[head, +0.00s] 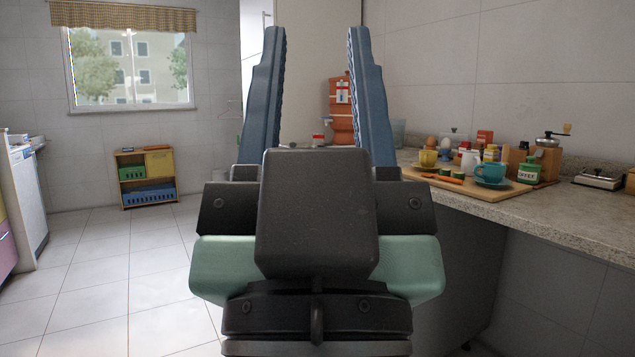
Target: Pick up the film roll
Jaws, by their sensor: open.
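My gripper (316,38) is in the middle of the head view, pointing up and away from me. Its two blue fingers stand wide apart with nothing between their tips. I cannot make out a film roll for sure among the small things on the counter (592,226). My gripper's body hides part of the counter behind it. A small red and white item (318,141) shows between the fingers, farther back, too small to tell what it is.
A coffee grinder (547,155) stands behind. An orange container (341,118) is at the back. The tiled floor on the left is clear.

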